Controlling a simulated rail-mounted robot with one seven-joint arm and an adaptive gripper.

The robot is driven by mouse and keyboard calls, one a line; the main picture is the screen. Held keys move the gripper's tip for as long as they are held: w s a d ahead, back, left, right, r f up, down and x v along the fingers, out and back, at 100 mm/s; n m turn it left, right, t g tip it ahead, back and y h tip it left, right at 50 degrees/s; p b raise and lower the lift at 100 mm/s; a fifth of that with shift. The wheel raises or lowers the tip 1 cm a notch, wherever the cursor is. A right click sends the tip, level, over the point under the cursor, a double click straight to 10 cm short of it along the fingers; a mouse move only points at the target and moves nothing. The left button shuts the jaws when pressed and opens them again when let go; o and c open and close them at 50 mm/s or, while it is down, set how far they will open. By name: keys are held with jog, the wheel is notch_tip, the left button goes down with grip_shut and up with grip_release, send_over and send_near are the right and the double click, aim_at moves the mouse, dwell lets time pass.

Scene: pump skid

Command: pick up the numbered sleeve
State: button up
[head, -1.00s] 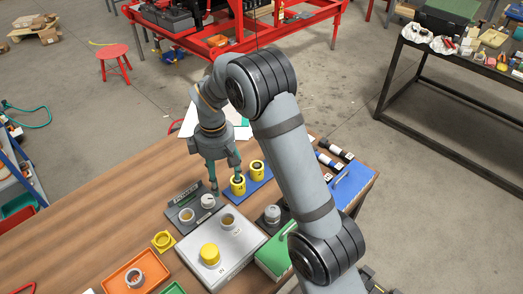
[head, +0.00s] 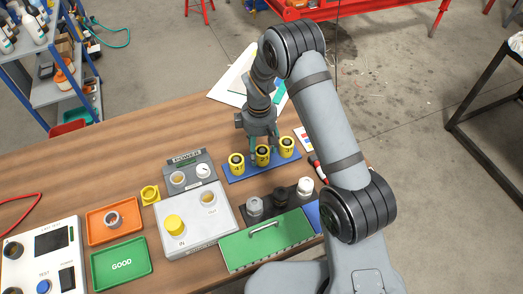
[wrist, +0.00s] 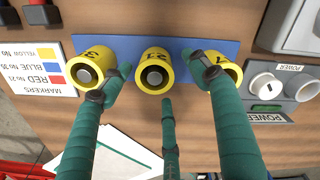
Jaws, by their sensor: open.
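Three yellow numbered sleeves stand upright in a row on a blue tray (head: 249,174): left (head: 236,164), middle (head: 262,157) and right (head: 287,148) in the head view. In the wrist view the middle sleeve (wrist: 154,74) reads 21; the left sleeve (wrist: 90,70) and right sleeve (wrist: 222,69) have partly hidden numbers. My gripper (head: 262,140) is open over the row. In the wrist view its green fingers (wrist: 145,78) spread on either side of the middle sleeve, with a third finger below it. Whether the fingers touch any sleeve I cannot tell.
A markers card (wrist: 40,72) lists RED No 21 and BLUE No 35. A grey POWER box (head: 190,172) stands left of the tray. A metal box (head: 193,222) with a yellow knob and a green-lidded case (head: 265,242) are nearer.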

jog(key=shift+f, duration=0.3)
jog(key=shift+d, duration=0.1)
jog(key=shift+c, duration=0.9)
jog(key=c, duration=0.7)
jog(key=shift+c, duration=0.3)
